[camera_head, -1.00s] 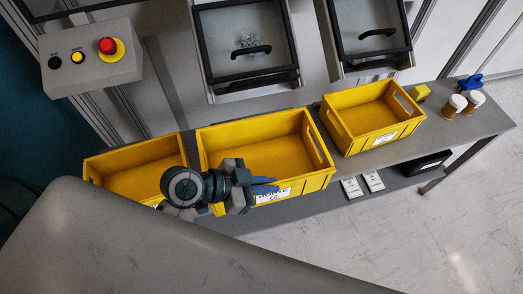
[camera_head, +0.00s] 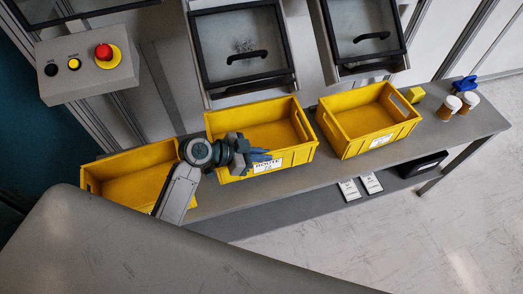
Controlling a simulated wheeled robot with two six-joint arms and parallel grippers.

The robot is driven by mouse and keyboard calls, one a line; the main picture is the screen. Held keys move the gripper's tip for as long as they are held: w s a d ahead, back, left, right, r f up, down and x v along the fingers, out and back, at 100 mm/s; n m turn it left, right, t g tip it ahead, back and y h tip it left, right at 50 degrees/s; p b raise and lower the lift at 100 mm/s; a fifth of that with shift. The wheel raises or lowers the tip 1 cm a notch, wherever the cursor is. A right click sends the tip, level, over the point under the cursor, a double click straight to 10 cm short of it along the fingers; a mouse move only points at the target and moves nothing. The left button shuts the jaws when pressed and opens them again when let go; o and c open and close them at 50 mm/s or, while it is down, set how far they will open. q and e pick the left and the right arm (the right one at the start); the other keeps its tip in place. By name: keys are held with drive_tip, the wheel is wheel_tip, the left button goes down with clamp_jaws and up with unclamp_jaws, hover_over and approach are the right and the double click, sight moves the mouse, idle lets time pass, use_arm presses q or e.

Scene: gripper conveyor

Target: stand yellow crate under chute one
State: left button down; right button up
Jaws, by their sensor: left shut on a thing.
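Three yellow crates show in the head view: a left one (camera_head: 135,187), a middle one (camera_head: 298,157) and a right one (camera_head: 345,143). My left gripper (camera_head: 258,156) is shut on the near wall of the middle crate, beside its white label. The middle crate looks upright and empty, in front of the left chute (camera_head: 240,75). I cannot tell whether its bottom touches the bench. A second chute (camera_head: 366,55) is above the right crate. I cannot read which chute is one. My right gripper is not in view.
The grey bench (camera_head: 455,135) carries a small yellow block (camera_head: 415,95), two brown cups with white lids (camera_head: 461,104) and a blue item (camera_head: 465,84) at its right end. A control box (camera_head: 85,65) with a red button is at upper left. A grey surface (camera_head: 150,250) fills the near left.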

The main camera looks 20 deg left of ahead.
use_arm(q)
drive_tip(key=shift+w+a+f+p, duration=0.15)
drive_tip(key=shift+w+a, duration=0.05)
drive_tip(key=shift+w, duration=0.35)
drive_tip(key=shift+w+a+f+p, duration=0.1)
drive_tip(key=shift+w+a+p, duration=0.1)
drive_tip(key=shift+w, duration=0.3)
wheel_tip(320, 180, down, 3)
drive_tip(key=shift+r+p, duration=0.1)
drive_tip(key=shift+p, duration=0.5)
drive_tip(key=shift+f, duration=0.3)
drive_tip(key=c, duration=1.6)
unclamp_jaws()
drive_tip(key=shift+s, duration=0.1)
drive_tip(key=shift+o, duration=0.2)
